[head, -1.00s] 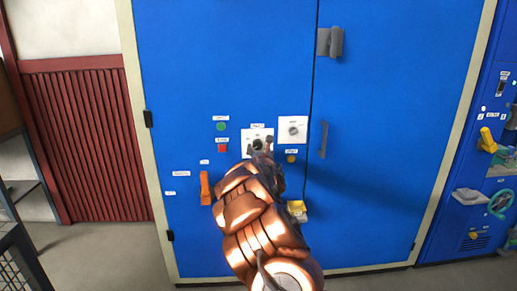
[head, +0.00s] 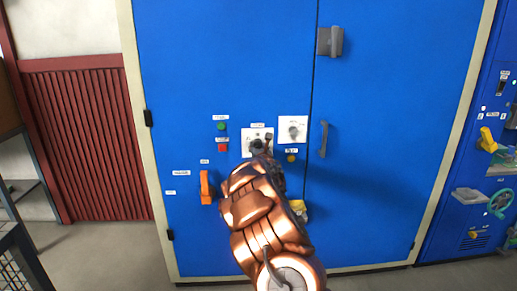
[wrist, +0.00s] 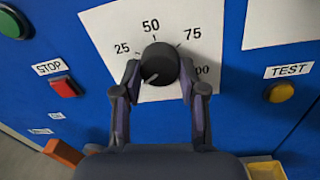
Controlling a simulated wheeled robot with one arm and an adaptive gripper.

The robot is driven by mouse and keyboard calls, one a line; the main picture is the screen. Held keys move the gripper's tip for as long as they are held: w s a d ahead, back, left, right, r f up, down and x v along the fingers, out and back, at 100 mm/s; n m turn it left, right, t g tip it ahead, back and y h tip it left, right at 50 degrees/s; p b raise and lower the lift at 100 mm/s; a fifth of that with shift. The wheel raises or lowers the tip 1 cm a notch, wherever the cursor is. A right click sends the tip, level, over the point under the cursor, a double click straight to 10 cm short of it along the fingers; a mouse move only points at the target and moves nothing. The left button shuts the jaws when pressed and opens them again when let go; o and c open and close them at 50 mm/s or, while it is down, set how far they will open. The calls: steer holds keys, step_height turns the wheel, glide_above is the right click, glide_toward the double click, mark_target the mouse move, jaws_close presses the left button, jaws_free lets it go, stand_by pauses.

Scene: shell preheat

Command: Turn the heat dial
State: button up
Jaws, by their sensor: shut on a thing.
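The heat dial (wrist: 160,66) is a round black knob on a white plate (wrist: 108,32) marked 25, 50, 75 and 100. A pale pointer line on its face points to the lower left in the wrist view. My gripper (wrist: 158,82) has one finger on each side of the dial and is shut on it. In the head view my gripper (head: 262,145) is at the same white plate (head: 247,134) on the blue cabinet, hiding much of the dial.
A red STOP button (wrist: 66,87) and a green button (wrist: 12,22) lie left of the dial. A yellow TEST button (wrist: 280,92) lies right. An orange lever (head: 205,187), another dial plate (head: 293,129) and a grey door handle (head: 323,139) are nearby.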

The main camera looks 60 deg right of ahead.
steer(key=c, duration=0.5)
steer(key=shift+o, duration=0.2)
